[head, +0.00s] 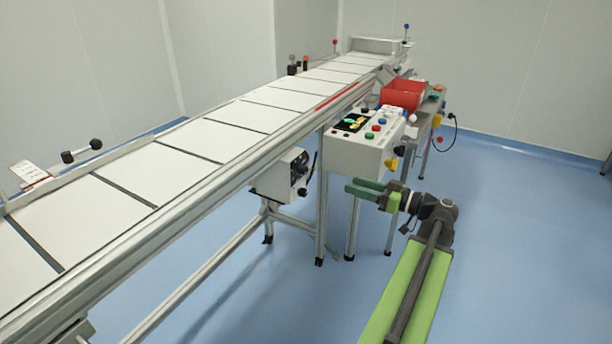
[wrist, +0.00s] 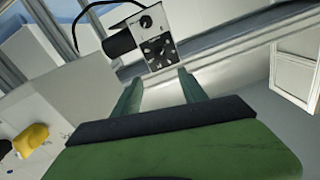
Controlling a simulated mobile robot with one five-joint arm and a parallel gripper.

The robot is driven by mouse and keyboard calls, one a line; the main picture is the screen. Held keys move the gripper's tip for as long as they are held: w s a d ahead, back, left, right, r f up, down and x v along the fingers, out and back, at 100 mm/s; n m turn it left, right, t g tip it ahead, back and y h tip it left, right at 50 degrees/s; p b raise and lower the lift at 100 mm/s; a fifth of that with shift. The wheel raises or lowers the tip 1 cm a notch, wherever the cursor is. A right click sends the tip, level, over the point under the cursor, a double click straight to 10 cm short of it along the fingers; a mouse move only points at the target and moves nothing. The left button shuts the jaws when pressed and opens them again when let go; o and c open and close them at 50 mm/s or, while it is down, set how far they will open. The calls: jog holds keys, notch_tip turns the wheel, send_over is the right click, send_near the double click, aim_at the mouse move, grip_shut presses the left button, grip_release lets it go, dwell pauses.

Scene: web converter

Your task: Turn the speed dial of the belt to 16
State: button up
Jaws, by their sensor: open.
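A grey control box (head: 280,175) hangs under the belt's near side, with dark round parts on its right face. In the wrist view a grey box face (wrist: 160,50) lies beyond the fingertips; it carries a small black round knob (wrist: 146,21) and a patterned dark plate below it. Any dial numbers are too small to read. My gripper (head: 349,187) is open and empty, its two green fingers pointing left toward the box with a clear gap between. The fingers also show in the wrist view (wrist: 156,80), spread apart below the box and not touching it.
The long white belt conveyor (head: 220,129) runs across the view. A white control panel (head: 362,139) with coloured buttons stands right of the box, with a red bin (head: 402,93) behind it. Table legs stand near my gripper. The blue floor (head: 510,240) at right is clear.

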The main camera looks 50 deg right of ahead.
aim_at(306, 171)
jog(key=x, duration=1.6)
jog(key=shift+w+a, duration=0.1)
jog(key=shift+w, duration=0.2)
grip_shut()
